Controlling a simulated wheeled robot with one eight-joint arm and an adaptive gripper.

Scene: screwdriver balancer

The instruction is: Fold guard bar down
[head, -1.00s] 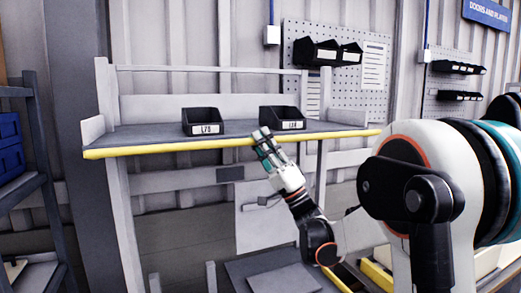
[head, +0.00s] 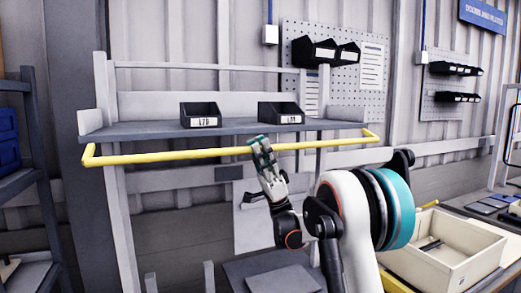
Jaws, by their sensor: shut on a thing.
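The yellow guard bar (head: 190,155) runs along the front of the grey shelf. It now hangs a little below the shelf's front edge, with a short yellow arm at each end. My gripper (head: 260,145) is shut on the bar, right of its middle, with the fingers pointing up. The fingers hide a short part of the bar.
Two black labelled bins, one on the left (head: 200,115) and one on the right (head: 281,113), stand on the grey shelf (head: 150,132). A cream crate (head: 450,250) stands at the lower right. A dark rack (head: 40,180) is at the far left.

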